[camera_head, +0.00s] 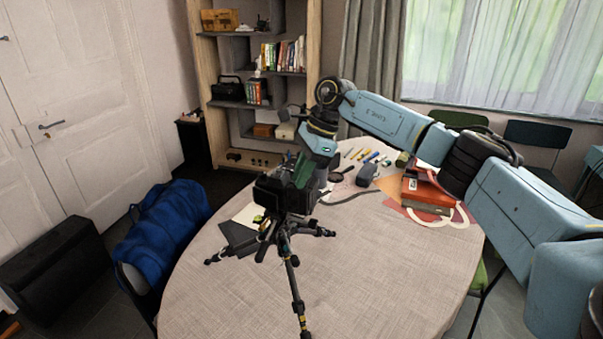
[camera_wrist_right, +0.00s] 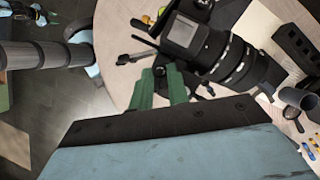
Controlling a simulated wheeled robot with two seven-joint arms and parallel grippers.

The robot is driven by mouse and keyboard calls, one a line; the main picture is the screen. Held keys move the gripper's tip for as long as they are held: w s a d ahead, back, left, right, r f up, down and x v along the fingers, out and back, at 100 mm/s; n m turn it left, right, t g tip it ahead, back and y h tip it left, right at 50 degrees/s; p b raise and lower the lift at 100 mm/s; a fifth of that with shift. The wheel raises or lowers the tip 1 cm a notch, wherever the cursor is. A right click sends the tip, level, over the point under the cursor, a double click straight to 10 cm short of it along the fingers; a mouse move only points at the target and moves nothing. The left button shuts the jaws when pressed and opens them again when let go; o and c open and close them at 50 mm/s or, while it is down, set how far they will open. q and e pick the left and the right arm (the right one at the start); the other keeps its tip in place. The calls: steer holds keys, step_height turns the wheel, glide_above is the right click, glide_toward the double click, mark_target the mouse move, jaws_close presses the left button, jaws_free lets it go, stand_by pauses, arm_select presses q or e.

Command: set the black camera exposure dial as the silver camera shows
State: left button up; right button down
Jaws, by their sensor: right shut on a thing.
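The black camera (camera_head: 268,194) stands on a tripod (camera_head: 283,241) on the round table. In the right wrist view the black camera (camera_wrist_right: 235,60) shows its thick lens barrel and a grey square panel. My right gripper (camera_head: 303,172) reaches down to the top of the black camera. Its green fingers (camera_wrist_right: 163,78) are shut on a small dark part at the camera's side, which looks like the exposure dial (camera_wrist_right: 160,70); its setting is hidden. I cannot make out the silver camera in either view. My left gripper is not in view.
The tripod legs spread over the table (camera_head: 370,285), whose front is otherwise clear. A blue bag (camera_head: 165,228) is at the left, a shelf (camera_head: 228,125) behind.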

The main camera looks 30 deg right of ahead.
steer(key=c, duration=1.6)
jaws_free()
steer(key=v, duration=1.3)
steer(key=shift+s+r, duration=0.1)
steer(key=shift+r, duration=0.1)
